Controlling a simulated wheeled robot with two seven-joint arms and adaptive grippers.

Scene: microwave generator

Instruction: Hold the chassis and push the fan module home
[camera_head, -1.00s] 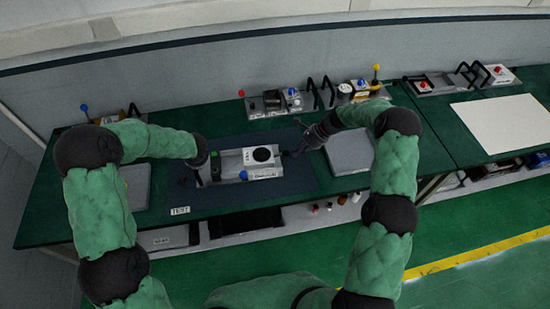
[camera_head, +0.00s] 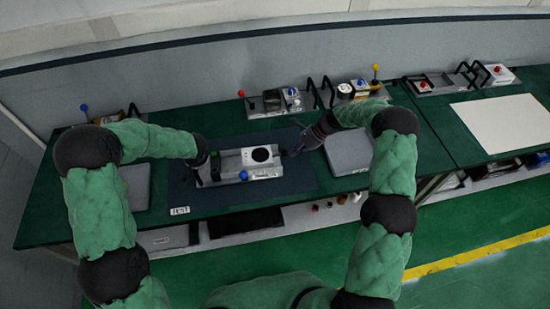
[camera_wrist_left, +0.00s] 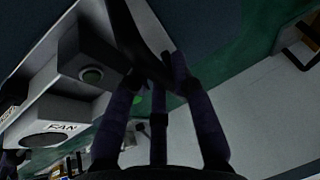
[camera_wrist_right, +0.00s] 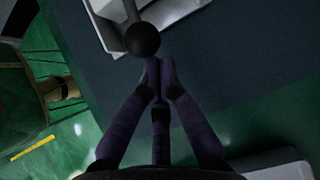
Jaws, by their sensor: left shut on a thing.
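The chassis (camera_head: 232,176) is a light metal tray on the dark mat. The fan module (camera_head: 246,160), a pale box with a black round fan, sits in it; its FAN label shows in the left wrist view (camera_wrist_left: 60,128). My left gripper (camera_head: 205,168) is at the chassis's left end. In the left wrist view it is shut on a black part of the chassis (camera_wrist_left: 140,40), partly hidden by the fingers. My right gripper (camera_head: 293,151) is right of the chassis. In the right wrist view its fingers (camera_wrist_right: 158,75) are together beside a black ball knob (camera_wrist_right: 142,40), apparently empty.
The dark mat (camera_head: 310,180) has clear room around the chassis. A grey panel (camera_head: 348,152) lies to the right and another (camera_head: 135,187) to the left. Several fixtures with coloured knobs, including a red knob (camera_head: 241,93), stand along the back of the green bench.

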